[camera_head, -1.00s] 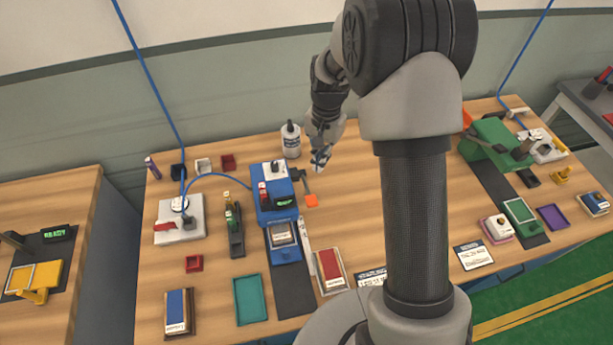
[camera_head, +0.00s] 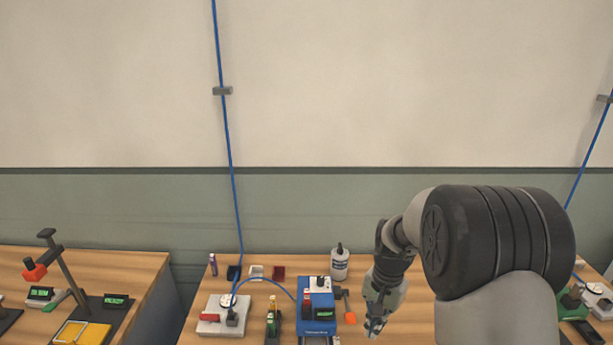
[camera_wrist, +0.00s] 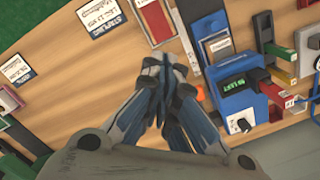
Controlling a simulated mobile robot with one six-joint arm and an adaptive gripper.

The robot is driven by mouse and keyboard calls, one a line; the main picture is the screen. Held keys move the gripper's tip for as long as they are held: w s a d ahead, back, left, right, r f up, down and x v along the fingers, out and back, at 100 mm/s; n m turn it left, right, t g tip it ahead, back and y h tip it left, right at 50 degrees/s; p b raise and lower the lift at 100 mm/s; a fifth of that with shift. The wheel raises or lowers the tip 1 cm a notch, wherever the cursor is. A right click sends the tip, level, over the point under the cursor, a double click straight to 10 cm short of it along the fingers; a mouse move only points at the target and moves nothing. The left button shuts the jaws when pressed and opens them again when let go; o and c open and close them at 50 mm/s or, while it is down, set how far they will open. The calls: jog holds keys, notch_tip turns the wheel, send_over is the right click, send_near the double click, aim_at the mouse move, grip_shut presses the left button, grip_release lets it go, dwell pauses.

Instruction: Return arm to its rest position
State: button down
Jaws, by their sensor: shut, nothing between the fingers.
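A grey-white block with a red part (camera_head: 221,316) and small boxes (camera_head: 277,273) are on the left. Label cards (camera_wrist: 88,15) lie near the table edge. A second table (camera_head: 90,265) is at far left, across a gap.

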jog(key=s+a+r+n+t+b, duration=0.2)
jog(key=s+r+n+t+b, duration=0.15)
jog(key=s+r, duration=0.85)
jog(key=s+r+n+t+b, duration=0.1)
jog(key=s+n, duration=0.3)
jog(key=s, duration=0.9)
jog(key=shift+r+t+h+b, duration=0.3)
jog(key=shift+r+t+h, duration=0.1)
jog(key=shift+r, duration=0.35)
